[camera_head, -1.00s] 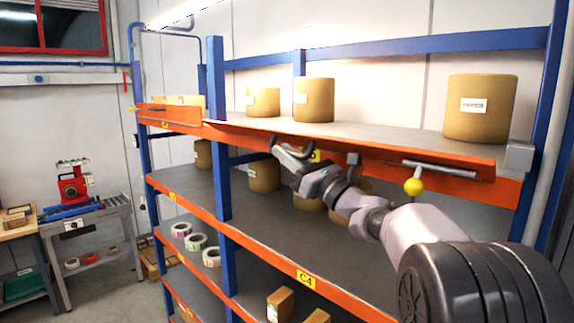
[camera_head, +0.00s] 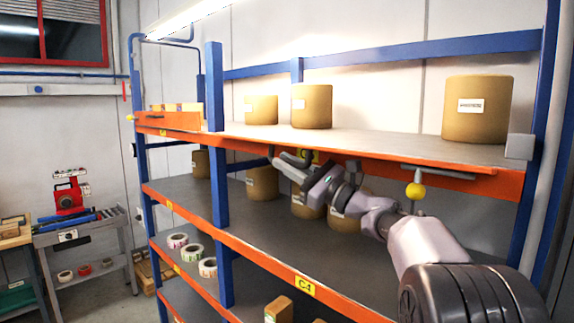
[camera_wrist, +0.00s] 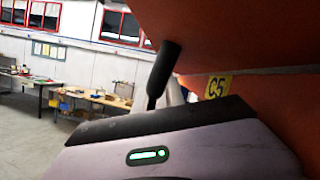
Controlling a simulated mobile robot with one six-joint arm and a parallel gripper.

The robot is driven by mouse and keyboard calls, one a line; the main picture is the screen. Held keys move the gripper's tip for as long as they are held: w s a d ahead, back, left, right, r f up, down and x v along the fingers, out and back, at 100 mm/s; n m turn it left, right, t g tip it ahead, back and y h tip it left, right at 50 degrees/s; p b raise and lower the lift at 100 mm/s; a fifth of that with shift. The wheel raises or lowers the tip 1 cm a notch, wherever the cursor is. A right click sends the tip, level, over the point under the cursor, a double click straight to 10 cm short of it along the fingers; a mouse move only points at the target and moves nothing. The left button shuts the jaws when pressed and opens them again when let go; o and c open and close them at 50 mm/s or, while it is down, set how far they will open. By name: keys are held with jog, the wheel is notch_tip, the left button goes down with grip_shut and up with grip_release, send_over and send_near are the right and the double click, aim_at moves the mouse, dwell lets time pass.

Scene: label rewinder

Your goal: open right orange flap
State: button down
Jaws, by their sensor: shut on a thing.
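The right orange flap (camera_head: 462,172) runs along the front of the top shelf. It is swung down, and the head view shows it nearly edge-on as a thin strip. In the wrist view, its broad orange face (camera_wrist: 235,32) fills the upper right. My gripper (camera_head: 279,160) is at the flap's left part, just below the strip. It is shut on a dark handle (camera_wrist: 163,70) under the flap. The fingertips are small in the head view and mostly hidden in the wrist view.
Cardboard-brown rolls (camera_head: 477,109) stand on the top shelf, and more stand on the shelf below. The left orange flap (camera_head: 168,120) is upright. A yellow knob (camera_head: 415,191) hangs near the right end. A blue post (camera_head: 215,190) stands left of my gripper.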

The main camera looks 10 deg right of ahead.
jog(key=c, duration=1.4)
grip_release()
jog(key=shift+w, duration=0.15)
jog(key=shift+f, duration=0.1)
jog(key=b+v, duration=0.3)
jog(key=v, duration=1.3)
jog(key=shift+d+f, duration=0.2)
jog(key=shift+f, duration=0.1)
jog(key=shift+s+d, duration=0.25)
jog(key=shift+s, duration=0.3)
jog(key=shift+c, duration=0.3)
